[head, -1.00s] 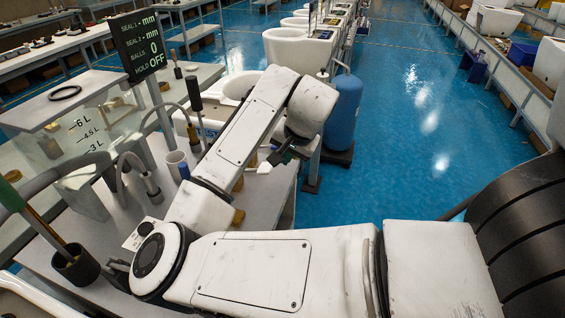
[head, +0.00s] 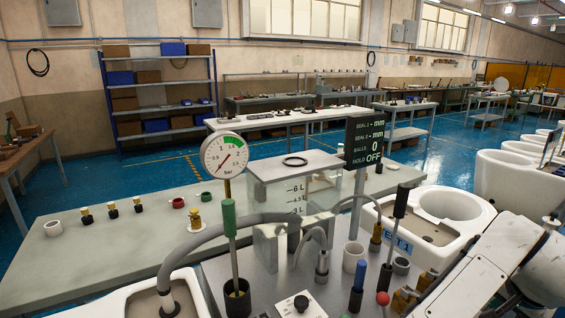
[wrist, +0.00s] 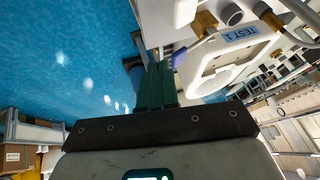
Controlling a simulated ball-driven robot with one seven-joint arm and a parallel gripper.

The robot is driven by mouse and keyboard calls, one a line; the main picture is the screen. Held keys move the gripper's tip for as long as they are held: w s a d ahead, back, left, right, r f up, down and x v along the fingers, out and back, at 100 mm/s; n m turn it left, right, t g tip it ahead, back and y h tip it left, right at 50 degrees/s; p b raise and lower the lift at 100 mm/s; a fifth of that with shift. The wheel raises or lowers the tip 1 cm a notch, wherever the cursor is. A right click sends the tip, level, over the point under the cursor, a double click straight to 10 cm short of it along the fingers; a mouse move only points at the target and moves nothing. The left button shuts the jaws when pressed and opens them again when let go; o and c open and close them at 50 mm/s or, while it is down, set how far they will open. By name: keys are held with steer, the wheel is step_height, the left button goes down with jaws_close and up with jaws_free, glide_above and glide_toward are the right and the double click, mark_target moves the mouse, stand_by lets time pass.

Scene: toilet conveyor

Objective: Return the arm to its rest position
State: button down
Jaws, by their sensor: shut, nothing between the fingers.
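My arm (head: 480,262) shows at the lower right of the head view, its white links folded beside the test bench. In the wrist view my gripper (wrist: 158,72) has its dark green fingers together, with nothing between them. They point over the blue floor, beside the white toilet labelled TEST 1 (wrist: 222,62). In the head view the fingers cannot be made out clearly. The same toilet also shows in the head view (head: 455,208), behind the bench and left of my arm.
The grey bench (head: 335,290) close in front holds a pressure gauge (head: 224,155), a clear water tank (head: 300,190), hoses and upright handled tools. A display post (head: 364,142) stands behind them. More white toilets (head: 510,180) line the right. Blue floor (head: 445,150) is open beyond.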

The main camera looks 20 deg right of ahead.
steer(key=a+f+n, duration=1)
steer(key=a+n, duration=0.1)
steer(key=s+a+f+n+g+y, duration=0.1)
steer(key=s+a+f+n+y, duration=0.1)
steer(key=s+a+f, duration=0.3)
steer(key=s+a+f+n+g+y, duration=0.1)
steer(key=s+a+f, duration=0.5)
steer(key=a, duration=0.6)
step_height(320, 180, down, 2)
steer(key=shift+a+f+n+g+y, duration=0.1)
steer(key=shift+a+n+g+y, duration=0.3)
steer(key=shift+n+y, duration=0.5)
stand_by(0.3)
